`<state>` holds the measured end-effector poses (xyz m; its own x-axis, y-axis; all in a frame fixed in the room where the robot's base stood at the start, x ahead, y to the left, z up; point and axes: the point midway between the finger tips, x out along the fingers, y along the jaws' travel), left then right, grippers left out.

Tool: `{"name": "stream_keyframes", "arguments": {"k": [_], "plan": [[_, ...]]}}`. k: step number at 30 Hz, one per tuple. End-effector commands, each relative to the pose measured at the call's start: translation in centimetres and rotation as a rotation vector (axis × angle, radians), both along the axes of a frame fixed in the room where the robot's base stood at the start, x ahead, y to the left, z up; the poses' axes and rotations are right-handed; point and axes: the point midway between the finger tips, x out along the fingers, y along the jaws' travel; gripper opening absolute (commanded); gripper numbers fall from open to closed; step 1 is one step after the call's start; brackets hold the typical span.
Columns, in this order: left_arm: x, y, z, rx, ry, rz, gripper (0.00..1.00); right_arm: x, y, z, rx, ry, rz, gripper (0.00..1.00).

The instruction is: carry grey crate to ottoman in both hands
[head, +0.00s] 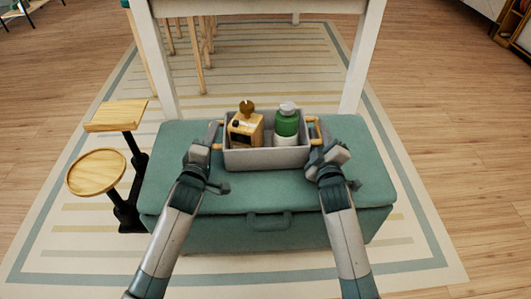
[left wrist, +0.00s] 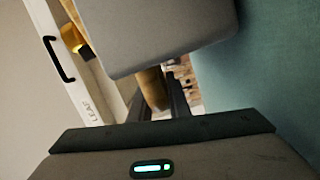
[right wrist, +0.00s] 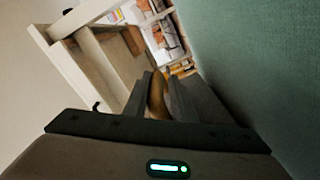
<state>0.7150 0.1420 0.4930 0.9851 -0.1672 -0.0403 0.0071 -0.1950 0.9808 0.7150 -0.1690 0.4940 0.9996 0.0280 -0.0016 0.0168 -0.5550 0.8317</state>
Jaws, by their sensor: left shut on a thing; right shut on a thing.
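The grey crate (head: 268,158) is at the middle of the teal ottoman's top (head: 270,193) in the head view. It looks level and on or just above the cushion; I cannot tell which. It holds a wooden box-like item with a round knob (head: 246,128) and a green and white bottle (head: 287,124). My left gripper (head: 213,150) is shut on the crate's left wooden handle, which shows in the left wrist view (left wrist: 153,88). My right gripper (head: 318,148) is shut on the right wooden handle (head: 315,130), also seen in the right wrist view (right wrist: 157,97).
A stand with two wooden trays (head: 97,172) is close at the ottoman's left. A white-legged table (head: 360,60) stands right behind the ottoman. A striped rug (head: 420,240) lies underneath. Bare cushion shows left and right of the crate.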

Motion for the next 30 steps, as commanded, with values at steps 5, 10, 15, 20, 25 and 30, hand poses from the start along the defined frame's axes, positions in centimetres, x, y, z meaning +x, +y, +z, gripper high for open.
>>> {"name": "stream_keyframes", "arguments": {"k": [5, 10, 15, 20, 25, 30], "plan": [[-0.1, -0.4, -0.4, -0.001, -0.001, -0.006, 0.33, 0.0, 0.4, -0.2, 0.006, -0.002, 0.007, 0.40], [-0.1, -0.2, -0.4, -0.001, 0.000, -0.003, 0.35, 0.0, 0.3, -0.3, 0.004, -0.001, 0.004, 0.42], [0.0, -0.1, -0.4, 0.000, -0.001, -0.002, 0.35, 0.0, 0.2, -0.3, 0.003, -0.001, 0.003, 0.42], [-0.3, 0.0, -0.4, -0.001, 0.000, -0.001, 0.35, 0.0, 0.1, -0.4, 0.001, 0.000, 0.001, 0.42], [-1.6, 0.2, -0.4, -0.002, 0.001, -0.001, 0.35, 0.0, 0.1, -0.4, 0.001, 0.000, 0.001, 0.42], [-3.9, 0.6, -0.3, -0.003, 0.003, 0.000, 0.35, 0.0, 0.0, -0.4, 0.001, -0.001, 0.001, 0.42]]}}
